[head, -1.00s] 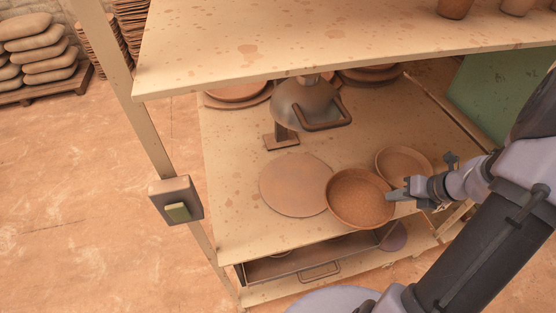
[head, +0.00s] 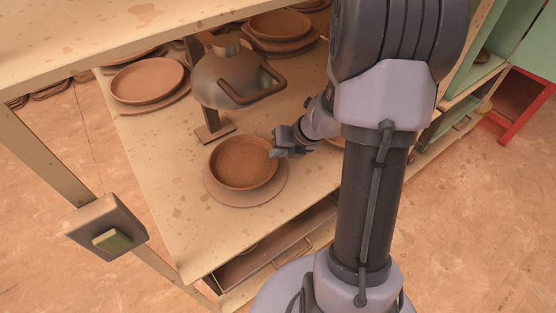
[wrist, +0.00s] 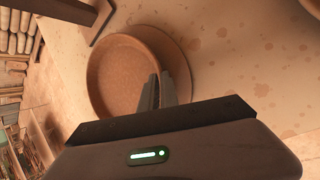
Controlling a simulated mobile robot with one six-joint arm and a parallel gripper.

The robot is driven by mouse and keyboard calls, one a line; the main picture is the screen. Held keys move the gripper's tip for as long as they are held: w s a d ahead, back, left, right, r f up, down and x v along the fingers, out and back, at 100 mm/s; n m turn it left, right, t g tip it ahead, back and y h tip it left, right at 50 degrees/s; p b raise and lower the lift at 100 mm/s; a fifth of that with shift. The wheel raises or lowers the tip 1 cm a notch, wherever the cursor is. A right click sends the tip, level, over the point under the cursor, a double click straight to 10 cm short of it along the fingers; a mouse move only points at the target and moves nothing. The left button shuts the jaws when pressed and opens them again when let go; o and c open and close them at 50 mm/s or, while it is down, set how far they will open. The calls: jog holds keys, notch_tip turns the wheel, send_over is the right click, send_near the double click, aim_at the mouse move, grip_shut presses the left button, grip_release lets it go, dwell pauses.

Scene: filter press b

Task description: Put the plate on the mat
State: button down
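The plate (head: 240,165) is a round brown dish with a raised rim. It is over the mat (head: 250,200), a flat round brown disc whose edge shows below and to the right of it. I cannot tell whether it touches the mat or is held just above. My gripper (head: 277,152) is at the plate's right rim, its fingers shut on it. In the wrist view, the fingers (wrist: 164,91) straddle the rim of the plate (wrist: 118,75), and part of the mat (wrist: 182,55) shows beyond it.
A metal dome with a looped handle (head: 240,82) stands on a post just behind the plate. Stacked dishes (head: 147,82) are at the back left, more (head: 280,28) at the back. Another dish (head: 334,143) is mostly hidden behind my arm.

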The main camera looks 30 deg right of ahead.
notch_tip(320, 180, down, 2)
jog(key=shift+f+b, duration=0.15)
jog(key=shift+b, duration=0.15)
jog(key=shift+r, duration=0.25)
jog(key=c, duration=1.6)
grip_release()
jog(key=shift+f, duration=0.1)
jog(key=shift+r+p, duration=0.25)
jog(key=shift+p, duration=0.15)
jog(key=p+v, duration=0.6)
jog(key=v, duration=0.5)
jog(key=shift+s+r, duration=0.25)
jog(key=shift+s, duration=0.05)
jog(key=shift+d, duration=0.1)
